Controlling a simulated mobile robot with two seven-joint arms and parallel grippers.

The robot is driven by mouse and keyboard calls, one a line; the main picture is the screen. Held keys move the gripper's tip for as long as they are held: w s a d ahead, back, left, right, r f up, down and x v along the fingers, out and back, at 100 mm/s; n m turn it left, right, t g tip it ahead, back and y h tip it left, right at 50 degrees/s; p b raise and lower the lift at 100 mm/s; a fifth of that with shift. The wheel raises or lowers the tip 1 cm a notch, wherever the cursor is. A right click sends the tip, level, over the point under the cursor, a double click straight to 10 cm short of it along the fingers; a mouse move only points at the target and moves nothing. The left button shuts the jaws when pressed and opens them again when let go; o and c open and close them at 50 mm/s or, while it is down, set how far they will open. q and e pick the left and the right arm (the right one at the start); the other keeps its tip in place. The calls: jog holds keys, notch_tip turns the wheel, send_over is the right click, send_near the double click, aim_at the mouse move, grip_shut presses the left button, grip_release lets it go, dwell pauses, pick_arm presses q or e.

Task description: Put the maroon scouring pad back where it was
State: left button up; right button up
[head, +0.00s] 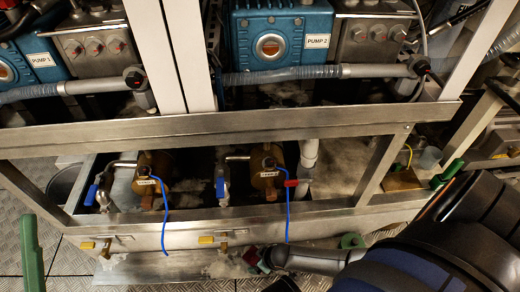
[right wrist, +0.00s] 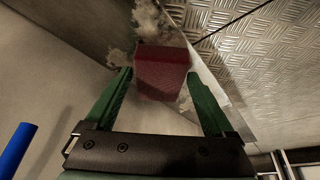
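The maroon scouring pad (right wrist: 162,75) is between the green fingertips of my right gripper (right wrist: 160,80) in the right wrist view. The fingertips appear to press on its two sides. In the head view the pad (head: 251,256) shows as a small dark red patch at the tip of my right gripper (head: 262,262), low in front of the machine frame. A green upright piece (head: 31,255) at the lower left looks like a finger of my left gripper. Its other finger is not visible, so its opening is unclear.
A pale fluffy patch (head: 226,266) lies beside the pad on the metal ledge (head: 160,268). Above stand the steel frame (head: 250,122), brass valves with blue cords (head: 288,215), and blue Pump 2 (head: 280,35). Patterned floor plate (right wrist: 260,45) shows at the right in the wrist view.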

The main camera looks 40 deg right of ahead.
jog(key=shift+o, duration=0.6)
jog(key=shift+r, duration=0.1)
jog(key=shift+r, duration=0.25)
pick_arm(q)
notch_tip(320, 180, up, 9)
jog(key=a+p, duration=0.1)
jog(key=p, duration=0.7)
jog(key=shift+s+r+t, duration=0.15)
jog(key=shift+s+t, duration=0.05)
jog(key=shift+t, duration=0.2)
pick_arm(e)
jog(key=v, duration=1.1)
jog(key=shift+s+r, duration=0.25)
jog(key=shift+r, duration=0.05)
jog(key=shift+d, duration=0.1)
